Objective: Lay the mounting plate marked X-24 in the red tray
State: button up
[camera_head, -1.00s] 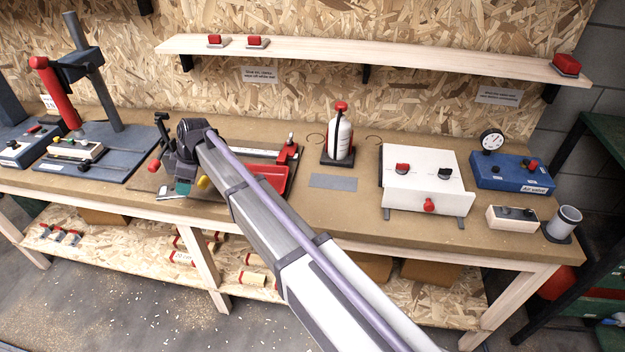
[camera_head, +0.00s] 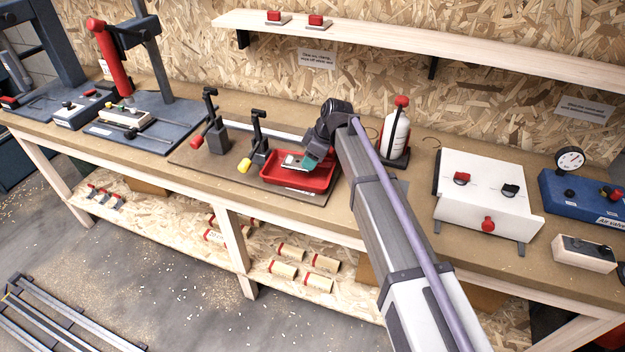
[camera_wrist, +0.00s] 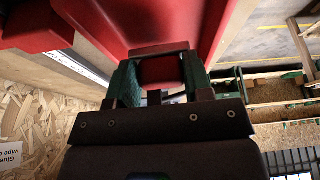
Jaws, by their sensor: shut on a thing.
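The red tray (camera_head: 287,186) lies on the bench right of the toggle clamps, and its red surface fills the top of the wrist view (camera_wrist: 205,18). My gripper (camera_head: 309,161) is over the tray, with its teal fingers low at the tray's far side.
Two black toggle clamps stand left of the tray, one with a red tip (camera_head: 196,139) and one with a yellow tip (camera_head: 244,165). A white bottle (camera_head: 397,136) stands right of my wrist. A white box (camera_head: 482,192) stands farther right. A shelf (camera_head: 400,45) runs above.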

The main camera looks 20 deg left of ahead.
aim_at(308, 176)
jog(key=shift+f, duration=0.25)
notch_tip(308, 176, down, 4)
jog(key=b, duration=0.3)
jog(key=shift+b, duration=0.35)
jog(key=shift+r+p, duration=0.3)
jog(key=shift+c, duration=0.5)
jog(key=shift+f, duration=0.2)
jog(key=o, duration=1.1)
jog(key=p+v, duration=1.1)
jog(key=v, duration=0.2)
jog(key=s+d+m+h, duration=0.1)
jog(key=s+d+m, duration=0.5)
jog(key=d, duration=0.6)
jog(key=s+d+f+m+h, duration=0.1)
jog(key=s+d+m, duration=0.5)
jog(key=d, duration=0.6)
jog(key=s+d+m+h, duration=0.2)
jog(key=s+d+m, duration=0.4)
jog(key=s+d, duration=0.4)
jog(key=shift+s+d+f+m+h, duration=0.1)
jog(key=shift+d+f+m+h, duration=0.1)
jog(key=shift+d, duration=0.45)
jog(key=shift+d+f+m+h, duration=0.1)
jog(key=shift+d+f, duration=0.1)
jog(key=shift+d, duration=0.45)
